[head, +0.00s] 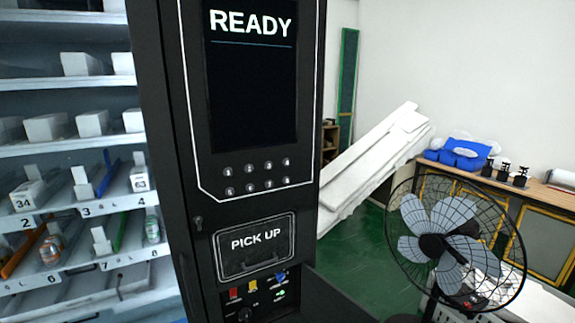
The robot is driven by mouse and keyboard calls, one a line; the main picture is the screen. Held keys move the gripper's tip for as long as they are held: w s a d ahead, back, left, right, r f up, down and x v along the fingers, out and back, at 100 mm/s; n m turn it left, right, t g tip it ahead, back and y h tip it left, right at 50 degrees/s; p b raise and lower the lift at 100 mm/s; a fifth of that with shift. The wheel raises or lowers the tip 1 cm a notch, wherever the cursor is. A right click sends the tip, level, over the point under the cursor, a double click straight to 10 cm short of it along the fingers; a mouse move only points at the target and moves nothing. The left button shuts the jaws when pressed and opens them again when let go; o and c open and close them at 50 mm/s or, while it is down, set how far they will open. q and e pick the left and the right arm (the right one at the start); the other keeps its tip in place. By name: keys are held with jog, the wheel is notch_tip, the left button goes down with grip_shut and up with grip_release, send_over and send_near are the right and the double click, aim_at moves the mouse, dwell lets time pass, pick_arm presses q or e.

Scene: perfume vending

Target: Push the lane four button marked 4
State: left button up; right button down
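The black vending machine (165,130) stands upright at the left and centre of the head view. Its front panel has a small keypad with two rows of round metal buttons, below a dark screen (250,90) that reads READY. The rightmost button in the upper row (286,162) sits where a 4 would fall in counting order, but its mark is too small to read surely. Nothing covers the keypad. Neither of my grippers shows in this view.
A PICK UP flap (254,246) is closed below the keypad. Lit shelves (65,145) with numbered lanes are at the left. A black fan (455,240) stands at the right, before a wooden workbench (545,192). Green floor (350,245) shows between machine and fan.

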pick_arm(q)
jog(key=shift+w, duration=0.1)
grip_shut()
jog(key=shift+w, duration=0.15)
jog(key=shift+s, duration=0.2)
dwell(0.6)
